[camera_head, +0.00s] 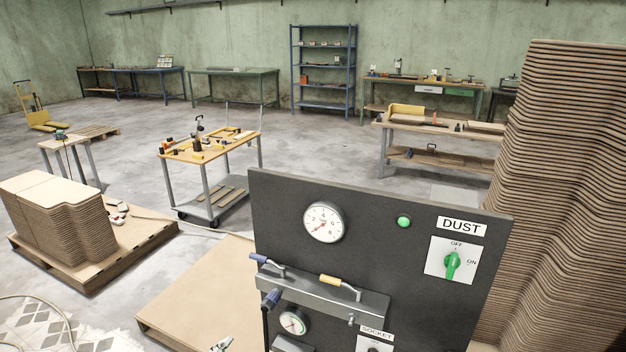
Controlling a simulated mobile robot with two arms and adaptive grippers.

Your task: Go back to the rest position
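Neither of my grippers can be made out in the head view, so I cannot see whether they are open or hold anything. A small pale metallic piece (222,344) shows at the bottom edge, cut off by the frame; I cannot tell what it is. A dark control panel (375,220) stands close in front. It bears a round gauge (323,222), a green lamp (404,221), a DUST label (461,226) and a green rotary switch (452,264) between OFF and ON marks.
A tall stack of curved boards (560,190) stands close at right. A lower stack (65,222) sits on a pallet (130,252) at left. A bare board (190,290) lies beside the panel. A tool cart (212,150) stands behind. Open concrete floor lies farther back.

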